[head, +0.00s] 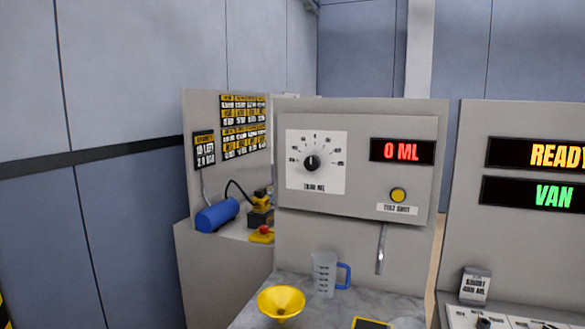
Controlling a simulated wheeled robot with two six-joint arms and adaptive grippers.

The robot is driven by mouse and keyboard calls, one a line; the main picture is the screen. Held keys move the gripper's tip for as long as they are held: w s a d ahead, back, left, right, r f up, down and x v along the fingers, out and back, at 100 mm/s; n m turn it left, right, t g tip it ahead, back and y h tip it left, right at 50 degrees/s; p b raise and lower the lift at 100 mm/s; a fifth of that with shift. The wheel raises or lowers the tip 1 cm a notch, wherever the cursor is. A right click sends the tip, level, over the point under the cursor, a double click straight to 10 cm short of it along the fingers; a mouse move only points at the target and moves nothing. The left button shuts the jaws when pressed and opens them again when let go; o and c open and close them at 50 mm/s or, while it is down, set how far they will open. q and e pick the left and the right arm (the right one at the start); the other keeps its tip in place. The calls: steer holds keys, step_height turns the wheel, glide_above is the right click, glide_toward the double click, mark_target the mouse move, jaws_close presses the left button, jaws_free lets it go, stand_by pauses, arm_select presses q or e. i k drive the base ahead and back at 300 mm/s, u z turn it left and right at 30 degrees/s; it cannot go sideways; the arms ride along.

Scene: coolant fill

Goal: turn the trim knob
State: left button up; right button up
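The trim knob (311,163) is a small black round knob on a white dial plate (318,178). The plate has tick marks and small labels around the knob and is on the left part of a grey panel. The knob's pointer looks to be near the top of the dial, but it is too small to read exactly. A red display (402,151) to its right reads "0 ML". A yellow button (398,195) labelled "TEST SHOT" sits below the display. Neither of my grippers shows in the head view.
Below the panel, a clear measuring jug (325,275) with a blue handle and a yellow funnel (281,302) stand on the counter. A metal spout (381,250) hangs under the panel. A blue cylinder (217,215) lies at left. Displays at right read "READY" and "VAN". Space before the knob looks clear.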

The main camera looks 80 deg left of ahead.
mark_target(312, 163)
steer(key=u, duration=2.4)
